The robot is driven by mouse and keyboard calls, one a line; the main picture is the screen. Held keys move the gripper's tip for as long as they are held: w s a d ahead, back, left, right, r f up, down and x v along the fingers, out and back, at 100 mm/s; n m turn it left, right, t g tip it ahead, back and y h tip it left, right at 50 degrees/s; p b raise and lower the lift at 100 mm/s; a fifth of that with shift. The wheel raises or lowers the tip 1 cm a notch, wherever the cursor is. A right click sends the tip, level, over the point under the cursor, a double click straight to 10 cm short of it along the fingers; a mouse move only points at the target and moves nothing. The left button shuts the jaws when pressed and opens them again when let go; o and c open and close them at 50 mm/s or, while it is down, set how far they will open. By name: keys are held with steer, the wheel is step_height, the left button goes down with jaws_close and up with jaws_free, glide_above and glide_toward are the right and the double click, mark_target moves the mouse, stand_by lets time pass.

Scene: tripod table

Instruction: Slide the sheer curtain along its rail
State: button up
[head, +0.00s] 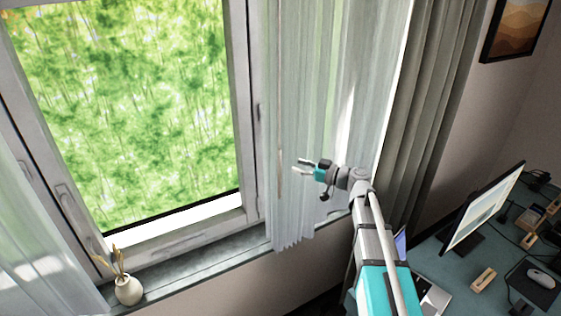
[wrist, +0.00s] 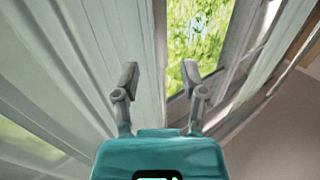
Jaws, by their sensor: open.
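The white sheer curtain (head: 322,75) hangs gathered at the right side of the window and also fills the left of the wrist view (wrist: 75,60). A thin brownish rod (head: 280,110) hangs down along its left part. My gripper (head: 297,167) is open and empty in front of the curtain, to the right of the rod in the head view. In the wrist view my two fingers (wrist: 160,73) stand apart, with a narrow upright strip, perhaps the rod, showing between and beyond them. I cannot tell whether they touch anything. The rail is out of view.
A second sheer panel (head: 35,250) hangs at the left. A vase (head: 128,289) stands on the window sill (head: 205,272). A thick grey curtain (head: 430,100) hangs right of my arm. A desk (head: 455,275) with a monitor (head: 485,208) is at lower right.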

steer(key=x, duration=0.7)
steer(key=shift+a, duration=0.2)
steer(key=shift+w, duration=0.1)
jaws_close()
steer(key=shift+d, duration=0.1)
